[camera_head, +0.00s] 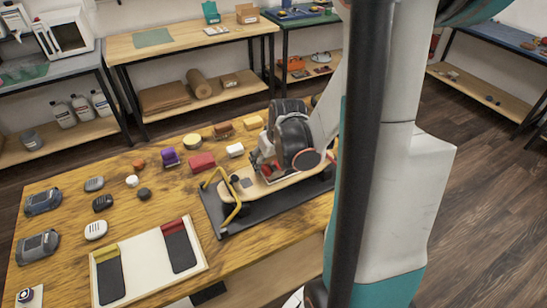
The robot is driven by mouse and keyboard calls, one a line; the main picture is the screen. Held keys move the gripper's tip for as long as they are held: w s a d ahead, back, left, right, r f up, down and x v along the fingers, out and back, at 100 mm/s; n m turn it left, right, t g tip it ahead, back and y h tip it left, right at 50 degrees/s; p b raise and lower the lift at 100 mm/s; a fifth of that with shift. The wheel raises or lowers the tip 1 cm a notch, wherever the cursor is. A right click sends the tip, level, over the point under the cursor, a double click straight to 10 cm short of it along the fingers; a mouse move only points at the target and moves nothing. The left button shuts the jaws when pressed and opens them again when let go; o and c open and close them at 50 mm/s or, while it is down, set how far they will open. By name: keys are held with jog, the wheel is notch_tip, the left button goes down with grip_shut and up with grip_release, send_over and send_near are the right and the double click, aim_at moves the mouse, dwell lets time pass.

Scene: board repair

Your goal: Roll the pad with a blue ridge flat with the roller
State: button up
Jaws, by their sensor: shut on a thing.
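My gripper (270,168) is low over the wooden board (268,191), at its middle. It is shut on what seems to be the roller, of which only small red and pale parts show at the fingertips; my arm and gripper hide the rest. I cannot make out a pad with a blue ridge; the board surface under and behind my gripper is hidden. A white tray (142,250) at the front holds a dark pad with a yellow ridge (109,275) and a dark pad with a red ridge (179,246).
The board lies over a dark mat (232,225), with a bent yellow bar (232,187) standing at its left end. Several small coloured blocks, including a red one (202,162), lie behind it. Grey devices (38,246) stand at the left. My arm blocks the right side.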

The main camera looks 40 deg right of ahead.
jog(key=shift+s+d+b, duration=0.1)
jog(key=shift+s+d, duration=0.15)
jog(key=shift+d, duration=0.8)
jog(key=shift+s+d+b, duration=0.1)
jog(key=shift+s+d, duration=0.2)
jog(key=shift+d, duration=0.7)
jog(key=shift+s+d+b, duration=0.1)
jog(key=shift+s+d, duration=0.15)
jog(key=shift+d, duration=0.8)
notch_tip(320, 180, up, 7)
jog(key=p, duration=0.5)
jog(key=shift+w, duration=0.1)
